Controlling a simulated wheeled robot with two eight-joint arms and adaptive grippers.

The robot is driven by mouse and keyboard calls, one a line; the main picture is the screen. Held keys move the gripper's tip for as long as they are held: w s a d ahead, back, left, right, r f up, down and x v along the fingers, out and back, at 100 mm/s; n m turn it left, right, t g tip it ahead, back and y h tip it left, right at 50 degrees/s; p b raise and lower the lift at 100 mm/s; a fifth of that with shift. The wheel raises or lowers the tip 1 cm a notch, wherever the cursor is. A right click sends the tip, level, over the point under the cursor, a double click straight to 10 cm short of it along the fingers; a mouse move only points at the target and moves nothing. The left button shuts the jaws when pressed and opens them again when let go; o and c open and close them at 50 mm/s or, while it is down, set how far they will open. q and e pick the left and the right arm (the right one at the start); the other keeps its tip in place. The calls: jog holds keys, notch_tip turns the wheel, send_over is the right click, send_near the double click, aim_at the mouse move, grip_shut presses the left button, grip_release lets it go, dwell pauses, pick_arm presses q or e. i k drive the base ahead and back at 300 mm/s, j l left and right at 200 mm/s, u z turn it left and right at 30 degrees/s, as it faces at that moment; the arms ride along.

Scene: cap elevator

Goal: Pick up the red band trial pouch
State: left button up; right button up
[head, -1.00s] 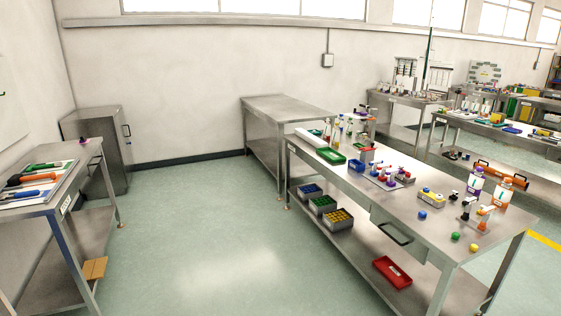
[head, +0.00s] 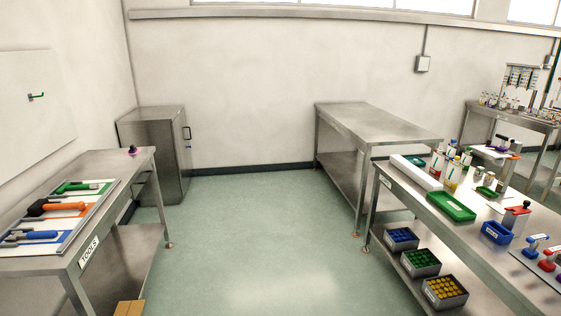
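I cannot make out a red band trial pouch in the head view. Small items stand at the far end of the right workbench (head: 467,246): bottles with red and yellow parts (head: 445,170), a green tray (head: 451,206) and a white box (head: 415,172). They are too small to tell whether a pouch is among them. Neither of my grippers shows in this view.
A tools table (head: 120,183) with green, orange and blue tools stands at the left. A grey cabinet (head: 155,150) and a bare steel table (head: 375,124) stand at the back. Bins (head: 420,262) sit on the workbench's lower shelf. The middle floor (head: 255,235) is clear.

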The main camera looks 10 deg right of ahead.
aim_at(438, 158)
jog(key=i+z, duration=0.1)
jog(key=i, duration=0.4)
jog(key=i+z, duration=0.15)
jog(key=i, duration=0.3)
jog(key=i+j+z, duration=0.1)
jog(key=i, duration=0.4)
jog(key=i+j+z, duration=0.1)
jog(key=i, duration=0.4)
jog(key=i+j+z, duration=0.15)
jog(key=i, duration=0.3)
jog(key=i+l+z, duration=0.2)
jog(key=i+z, duration=0.2)
jog(key=i, duration=0.15)
jog(key=i+z, duration=0.45)
jog(key=i+j+z, duration=0.1)
jog(key=i+z, duration=0.3)
jog(key=i, duration=0.25)
jog(key=i+j+z, duration=0.5)
jog(key=i+z, duration=0.3)
jog(key=i, duration=0.25)
